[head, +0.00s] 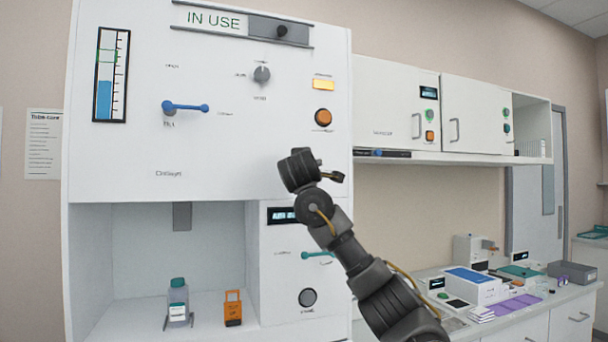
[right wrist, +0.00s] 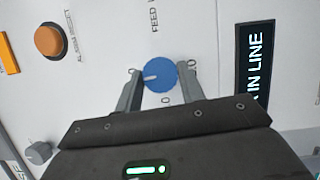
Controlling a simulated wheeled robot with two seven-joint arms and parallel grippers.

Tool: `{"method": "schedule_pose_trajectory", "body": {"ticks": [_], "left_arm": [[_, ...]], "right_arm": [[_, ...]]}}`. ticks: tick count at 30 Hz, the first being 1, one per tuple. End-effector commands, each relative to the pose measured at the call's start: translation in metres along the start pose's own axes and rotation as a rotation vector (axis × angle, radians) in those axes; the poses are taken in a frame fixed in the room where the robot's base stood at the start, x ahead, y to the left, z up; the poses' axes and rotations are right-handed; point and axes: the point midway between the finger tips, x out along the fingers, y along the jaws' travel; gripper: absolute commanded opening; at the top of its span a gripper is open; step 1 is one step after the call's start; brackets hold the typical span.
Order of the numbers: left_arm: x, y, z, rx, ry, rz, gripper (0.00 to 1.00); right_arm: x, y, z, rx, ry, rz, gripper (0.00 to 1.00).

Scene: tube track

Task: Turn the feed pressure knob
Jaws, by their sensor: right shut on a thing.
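The feed pressure knob (right wrist: 160,76) is a round blue dial with a white pointer mark, on the white panel below partly visible "FEED" lettering. In the right wrist view my right gripper (right wrist: 162,84) has one finger on each side of it and is shut on it. The pointer mark lies toward the left of the picture, and small scale marks surround the knob. In the head view my right wrist (head: 300,172) is in front of the panel and hides the knob and fingertips. My left gripper is not in view.
An orange button (head: 323,117) and a yellow indicator (head: 324,85) sit above my right wrist. A lit display (head: 283,215) is just below it. A lever with a blue handle (head: 186,107) is at the panel's left. A bottle (head: 178,300) stands in the open bay below.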

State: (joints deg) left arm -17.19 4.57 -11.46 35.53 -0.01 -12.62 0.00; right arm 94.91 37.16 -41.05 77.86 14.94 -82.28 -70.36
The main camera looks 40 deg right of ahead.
Motion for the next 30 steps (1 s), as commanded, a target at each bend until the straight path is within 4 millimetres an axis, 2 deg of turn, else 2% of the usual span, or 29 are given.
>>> {"method": "schedule_pose_trajectory", "body": {"ticks": [9,22,23,27,30], "left_arm": [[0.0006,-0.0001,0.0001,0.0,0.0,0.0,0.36],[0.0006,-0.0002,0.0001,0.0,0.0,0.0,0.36],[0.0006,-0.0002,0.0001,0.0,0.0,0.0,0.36],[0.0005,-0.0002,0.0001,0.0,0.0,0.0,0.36],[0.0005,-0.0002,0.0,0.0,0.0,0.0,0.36]], "right_arm": [[0.0,0.0003,0.0002,0.07,0.0,-0.03,0.16],[0.0001,0.0003,0.0004,0.078,-0.001,-0.032,0.16],[0.0001,0.0003,0.0004,0.078,-0.001,-0.032,0.42],[0.0001,0.0004,0.0003,0.077,0.0,-0.032,0.6],[0.0001,0.0004,0.0003,0.076,0.0,-0.032,0.61]]}}
